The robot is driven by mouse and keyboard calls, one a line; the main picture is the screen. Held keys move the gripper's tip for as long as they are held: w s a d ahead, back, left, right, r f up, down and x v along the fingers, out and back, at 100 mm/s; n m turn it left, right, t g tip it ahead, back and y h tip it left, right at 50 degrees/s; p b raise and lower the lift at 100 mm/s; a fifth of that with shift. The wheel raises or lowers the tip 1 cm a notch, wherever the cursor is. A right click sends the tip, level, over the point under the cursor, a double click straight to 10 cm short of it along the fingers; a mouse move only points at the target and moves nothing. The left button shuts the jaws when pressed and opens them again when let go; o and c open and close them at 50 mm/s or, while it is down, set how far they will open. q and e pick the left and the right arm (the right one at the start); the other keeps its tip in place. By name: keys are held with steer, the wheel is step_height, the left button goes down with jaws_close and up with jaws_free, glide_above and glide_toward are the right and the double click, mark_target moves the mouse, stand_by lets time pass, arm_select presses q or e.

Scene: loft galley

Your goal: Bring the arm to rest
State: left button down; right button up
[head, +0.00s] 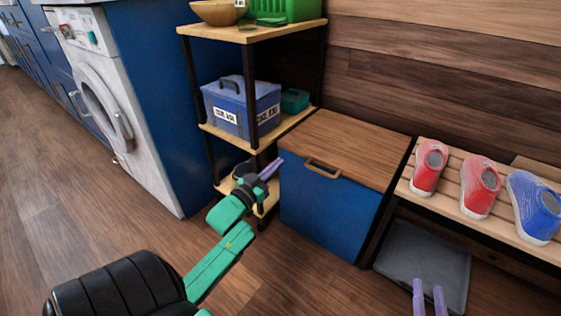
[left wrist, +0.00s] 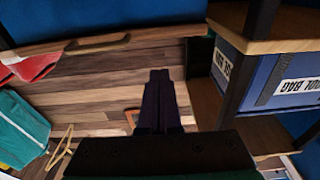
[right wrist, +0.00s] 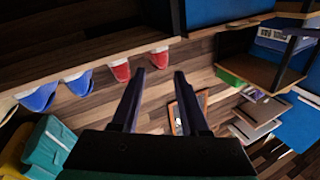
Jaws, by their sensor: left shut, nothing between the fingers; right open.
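My left arm, green with a dark wrist, reaches up from the bottom in the head view. Its gripper (head: 271,169) has purple fingers held together, in front of the shelf rack and by the left edge of the blue cabinet. In the left wrist view the fingers (left wrist: 158,78) are closed with nothing between them. My right gripper (head: 430,297) shows only its two purple fingers at the bottom right of the head view, near the grey tray. In the right wrist view its fingers (right wrist: 158,75) are apart and empty.
The shelf rack (head: 255,32) holds a blue tool box (head: 240,108). A blue cabinet (head: 325,207) with a wooden top stands beside it. Red and blue shoes stand on a slatted bench (head: 448,198), above a grey tray (head: 420,262). A white washer (head: 130,150) is at left. Open floor lies in front.

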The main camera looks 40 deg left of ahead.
steer(key=shift+s+f, duration=0.1)
steer(key=shift+f, duration=0.05)
